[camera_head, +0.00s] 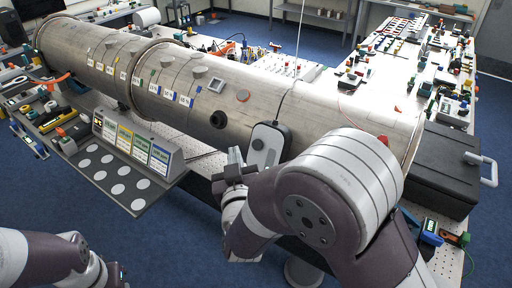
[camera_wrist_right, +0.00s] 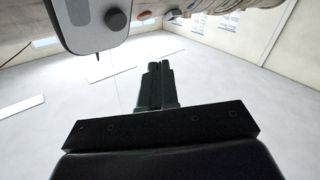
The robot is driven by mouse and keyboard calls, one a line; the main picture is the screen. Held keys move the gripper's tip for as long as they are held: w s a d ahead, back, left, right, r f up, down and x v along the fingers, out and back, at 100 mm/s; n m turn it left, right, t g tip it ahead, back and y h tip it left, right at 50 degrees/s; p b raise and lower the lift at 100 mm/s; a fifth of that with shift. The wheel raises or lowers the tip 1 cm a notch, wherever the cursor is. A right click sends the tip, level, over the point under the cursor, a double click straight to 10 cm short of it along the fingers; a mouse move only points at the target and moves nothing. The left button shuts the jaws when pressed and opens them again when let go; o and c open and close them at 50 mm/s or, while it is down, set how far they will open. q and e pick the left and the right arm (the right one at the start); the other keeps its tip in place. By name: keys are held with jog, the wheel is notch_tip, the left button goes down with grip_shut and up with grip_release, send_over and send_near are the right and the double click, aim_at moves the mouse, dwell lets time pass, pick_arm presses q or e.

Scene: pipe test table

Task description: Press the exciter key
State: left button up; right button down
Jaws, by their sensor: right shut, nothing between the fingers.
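A pale, rounded box (camera_head: 268,145), which looks like the exciter, sits against the front side of the large metal pipe (camera_head: 320,112). It has a dark round button or knob on its face. In the right wrist view the box (camera_wrist_right: 88,35) is at the top left, with its dark round part (camera_wrist_right: 116,19) facing me. My right gripper (camera_head: 234,163) is just left of the box in the head view, apart from it as far as I can tell. In the wrist view its fingers (camera_wrist_right: 160,82) are together and empty. My left arm shows at the lower left; its fingers are not visible.
A panel with several coloured displays (camera_head: 130,139) and a grey board of white discs (camera_head: 112,178) stand left of my right gripper. A black case (camera_head: 437,165) is at the right. Tables behind are crowded with small parts.

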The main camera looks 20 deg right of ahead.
aim_at(257, 145)
jog(key=shift+w+d+f+b, duration=0.4)
jog(key=shift+w+d, duration=0.15)
jog(key=shift+d, duration=0.2)
jog(key=shift+w+d+f+b, duration=0.35)
jog(key=shift+w+d, duration=0.25)
jog(key=shift+d, duration=0.1)
jog(key=shift+w+d+f+b, duration=0.35)
jog(key=shift+w+d, duration=0.2)
jog(key=shift+d, duration=0.2)
jog(key=shift+f, duration=0.1)
jog(key=shift+w+d+b, duration=0.25)
jog(key=shift+d+b, duration=0.05)
dwell(0.3)
jog(key=shift+w+d+f+b, duration=0.2)
jog(key=shift+d+f+b, duration=0.05)
jog(key=shift+b, duration=0.05)
dwell(0.7)
jog(key=shift+r, duration=0.1)
jog(key=shift+s+a+r, duration=0.2)
jog(key=shift+s+a, duration=0.25)
jog(key=shift+a, duration=0.1)
